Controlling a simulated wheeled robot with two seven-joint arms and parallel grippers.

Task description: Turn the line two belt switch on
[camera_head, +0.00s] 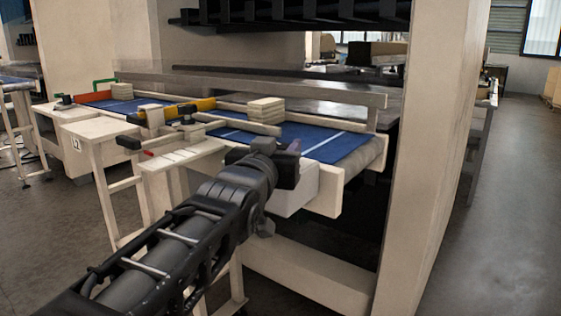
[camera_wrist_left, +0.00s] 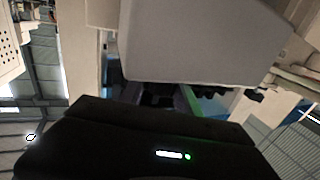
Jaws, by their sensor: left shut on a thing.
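My left gripper (camera_head: 288,170) is at the white box (camera_head: 296,194) on the near right end of the blue conveyor belt (camera_head: 325,141). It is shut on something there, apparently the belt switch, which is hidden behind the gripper. I cannot see whether the switch is on or off. In the left wrist view a large pale grey box (camera_wrist_left: 205,45) fills the upper middle, right in front of the dark gripper body. My right gripper is not in view.
A white box marked L2 (camera_head: 76,144) stands at the far left end. A white side table (camera_head: 180,158) stands in front of the belt. A broad pale post (camera_head: 437,150) rises to the right of my gripper.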

